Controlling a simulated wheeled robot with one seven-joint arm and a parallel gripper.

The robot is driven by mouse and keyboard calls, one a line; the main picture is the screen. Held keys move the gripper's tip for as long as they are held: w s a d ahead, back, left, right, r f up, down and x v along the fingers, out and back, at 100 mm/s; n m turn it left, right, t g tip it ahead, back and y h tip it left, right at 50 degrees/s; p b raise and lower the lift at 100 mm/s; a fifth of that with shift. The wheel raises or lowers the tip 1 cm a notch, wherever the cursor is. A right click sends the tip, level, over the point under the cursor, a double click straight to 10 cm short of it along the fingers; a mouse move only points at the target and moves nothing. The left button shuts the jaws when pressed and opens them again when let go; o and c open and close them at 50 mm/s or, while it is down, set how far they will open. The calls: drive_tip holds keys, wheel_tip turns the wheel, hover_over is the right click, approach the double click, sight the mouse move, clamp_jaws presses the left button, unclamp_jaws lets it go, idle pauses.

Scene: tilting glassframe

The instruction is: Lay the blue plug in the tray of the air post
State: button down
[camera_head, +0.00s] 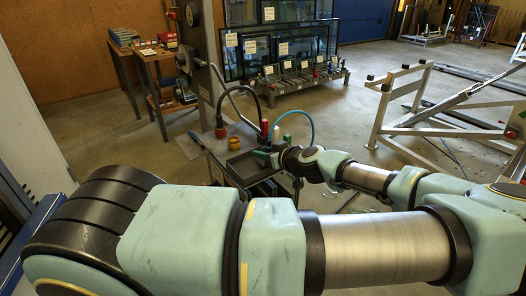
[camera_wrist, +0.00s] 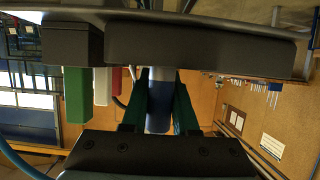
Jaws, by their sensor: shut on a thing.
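In the wrist view the blue plug (camera_wrist: 159,103), a blue and pale cylinder, sits between the two teal fingers of my gripper (camera_wrist: 160,110). My gripper is shut on it. The plug's end touches or overlaps a dark edge in that view; I cannot tell whether it makes contact. In the head view my gripper (camera_head: 264,153) is over or beside the dark tray (camera_head: 240,180) on the stand of the air post (camera_head: 203,65). The arm hides part of the tray, and I cannot make out the plug there.
A red fitting (camera_head: 264,129) and a black hose (camera_head: 247,90) rise behind the tray, with a blue hose (camera_head: 311,121) to the right. An orange ring (camera_head: 233,142) lies left on the stand. Green (camera_wrist: 76,95) and red blocks (camera_wrist: 116,80) show left of the plug in the wrist view.

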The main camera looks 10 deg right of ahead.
drive_tip(key=shift+f, duration=0.1)
drive_tip(key=shift+f, duration=0.15)
drive_tip(key=c, duration=0.7)
unclamp_jaws()
drive_tip(key=shift+r, duration=0.2)
drive_tip(key=shift+s+d, duration=0.15)
drive_tip(key=shift+s, duration=0.05)
drive_tip(key=shift+b+v, duration=0.85)
drive_tip(key=shift+v, duration=4.9)
